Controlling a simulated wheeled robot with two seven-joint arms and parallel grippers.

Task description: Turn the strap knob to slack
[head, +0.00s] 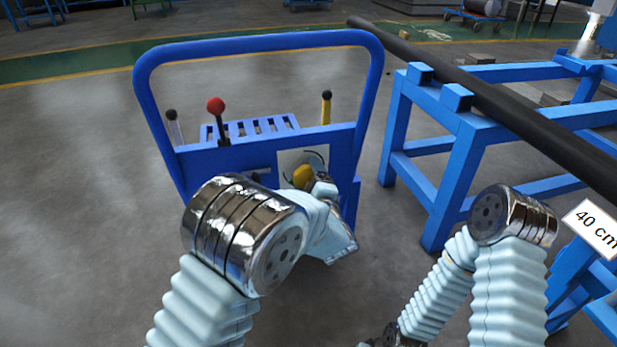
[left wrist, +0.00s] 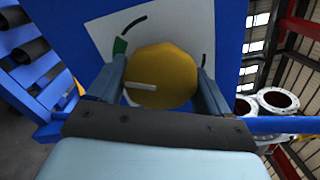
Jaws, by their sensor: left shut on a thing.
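The strap knob is a yellow, many-sided knob (head: 302,176) on a white plate (head: 290,159) on the right part of the blue cart's panel. It fills the middle of the left wrist view (left wrist: 165,72), with a white pointer line directed to the left of the picture. The plate shows black arc marks and a green mark (left wrist: 120,46) near the left finger. My left gripper (left wrist: 162,80) is shut on the knob, one finger on each side. In the head view my left arm partly hides the knob and gripper. My right gripper is out of view.
The blue cart (head: 258,42) has a tall hoop handle, a red-topped lever (head: 216,106) and a yellow lever (head: 326,108). A blue stand (head: 462,140) bearing a long dark pipe (head: 540,125) is at the right. Grey floor is clear at the left.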

